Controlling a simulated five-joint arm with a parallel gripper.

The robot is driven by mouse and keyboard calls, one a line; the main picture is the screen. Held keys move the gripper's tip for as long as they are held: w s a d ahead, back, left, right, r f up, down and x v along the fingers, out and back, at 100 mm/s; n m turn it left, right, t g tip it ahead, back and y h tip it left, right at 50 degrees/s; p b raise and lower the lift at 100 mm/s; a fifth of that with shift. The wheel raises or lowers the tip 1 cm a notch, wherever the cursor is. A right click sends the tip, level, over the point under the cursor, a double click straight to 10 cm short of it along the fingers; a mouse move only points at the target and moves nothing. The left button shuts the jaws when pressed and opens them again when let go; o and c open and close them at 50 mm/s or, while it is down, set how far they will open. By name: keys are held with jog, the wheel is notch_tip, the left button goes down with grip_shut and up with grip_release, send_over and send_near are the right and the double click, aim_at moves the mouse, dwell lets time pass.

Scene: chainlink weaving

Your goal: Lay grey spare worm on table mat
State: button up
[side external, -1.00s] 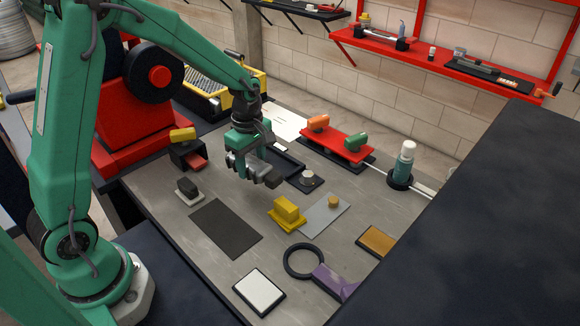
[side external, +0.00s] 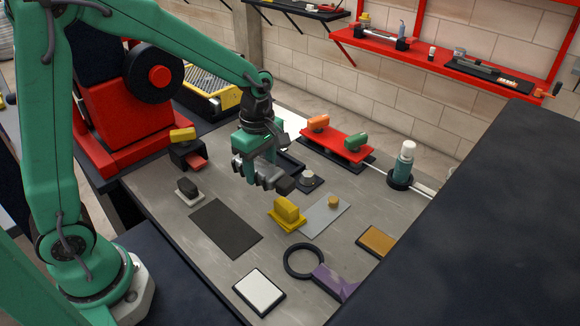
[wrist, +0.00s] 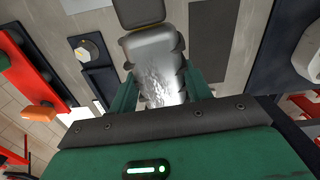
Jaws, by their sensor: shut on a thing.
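The grey worm (side external: 274,181) is a ribbed grey piece with a dark end, held crosswise in the jaws of my gripper (side external: 262,176). In the wrist view the shiny worm (wrist: 158,70) lies between the green fingers of my gripper (wrist: 158,88), its dark end at the top. The table mat (side external: 226,228) is a flat dark grey rectangle, bare, to the lower left of the gripper. In the wrist view a dark rectangle that looks like the mat (wrist: 211,42) lies right of the worm. The worm appears above the table, not over the mat.
A yellow block (side external: 288,212) stands just in front of the gripper. A dark block on a pale base (side external: 188,190) is left of the mat. A red tray (side external: 336,144) with orange and green pieces is behind right. A white pad (side external: 260,291) and black ring (side external: 303,261) lie in front.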

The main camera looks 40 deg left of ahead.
dwell(0.3)
jog(key=m, duration=0.1)
send_over(227, 229)
jog(key=shift+f, duration=0.8)
jog(key=shift+f, duration=0.15)
jog(key=shift+f, duration=3.75)
jog(key=shift+f, duration=0.6)
jog(key=o, duration=1.6)
jog(key=shift+r, duration=0.1)
jog(key=shift+r, duration=3.75)
